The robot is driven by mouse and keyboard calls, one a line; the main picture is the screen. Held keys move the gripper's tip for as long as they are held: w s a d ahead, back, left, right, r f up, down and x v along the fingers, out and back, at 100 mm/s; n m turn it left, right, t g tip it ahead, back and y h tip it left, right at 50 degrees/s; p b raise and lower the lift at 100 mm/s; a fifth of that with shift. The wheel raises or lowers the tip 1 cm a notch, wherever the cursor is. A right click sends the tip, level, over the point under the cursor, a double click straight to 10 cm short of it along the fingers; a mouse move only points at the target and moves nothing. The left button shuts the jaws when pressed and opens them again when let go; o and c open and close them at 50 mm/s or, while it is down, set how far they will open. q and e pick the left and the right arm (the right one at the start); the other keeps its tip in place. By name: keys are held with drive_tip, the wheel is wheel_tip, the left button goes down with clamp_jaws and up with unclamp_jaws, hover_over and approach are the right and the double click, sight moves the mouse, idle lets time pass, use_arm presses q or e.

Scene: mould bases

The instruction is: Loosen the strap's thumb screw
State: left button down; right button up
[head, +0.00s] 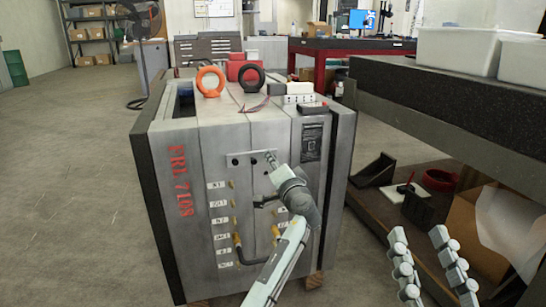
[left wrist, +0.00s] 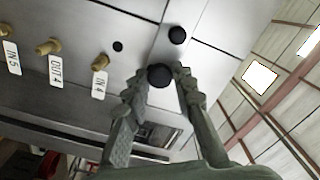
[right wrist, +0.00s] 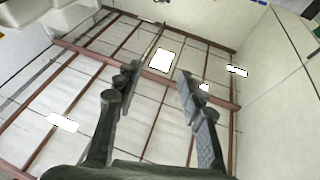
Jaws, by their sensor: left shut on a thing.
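A grey metal strap (head: 247,158) lies across the upper front face of the mould base (head: 200,150), bridging its plates. In the left wrist view two round black knobs show: one thumb screw (left wrist: 160,75) is between my fingertips, and the other knob (left wrist: 177,35) stands free beyond it. My left gripper (head: 270,158) is shut on the nearer thumb screw; it also shows in the left wrist view (left wrist: 157,80). In the head view the gripper hides this screw. My right gripper (head: 434,238) is open and empty, away from the mould base; the right wrist view (right wrist: 155,80) shows only background between its fingers.
Brass fittings (left wrist: 48,46) with white labels and a yellow-ended hose (head: 240,248) are on the front face below the strap. Orange (head: 210,82) and black (head: 251,77) rings stand on top. A bench (head: 430,100) with a lower shelf is at right. Floor at left is clear.

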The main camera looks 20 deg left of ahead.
drive_tip(key=w+d+f+g+h+p, duration=0.1)
drive_tip(key=d+f+g+h+p, duration=0.2)
drive_tip(key=f, duration=0.4)
drive_tip(key=w+d+f+g+h, duration=0.1)
drive_tip(key=d+f+g+h, duration=0.1)
drive_tip(key=f+g, duration=0.35)
drive_tip(key=s+d+f+m+g+h+p, duration=0.2)
drive_tip(key=s+d+f+g+h+p, duration=0.25)
drive_tip(key=s+d+f+g, duration=0.7)
use_arm(q)
drive_tip(key=shift+d+f+m+p, duration=0.1)
drive_tip(key=shift+m+p, duration=0.45)
drive_tip(key=shift+m, duration=3)
drive_tip(key=shift+f+m+p, duration=0.1)
drive_tip(key=shift+m+p, duration=0.4)
drive_tip(key=shift+m, duration=3.05)
use_arm(e)
wheel_tip(320, 180, down, 8)
drive_tip(key=d+t, duration=0.2)
drive_tip(key=shift+s+d, duration=0.4)
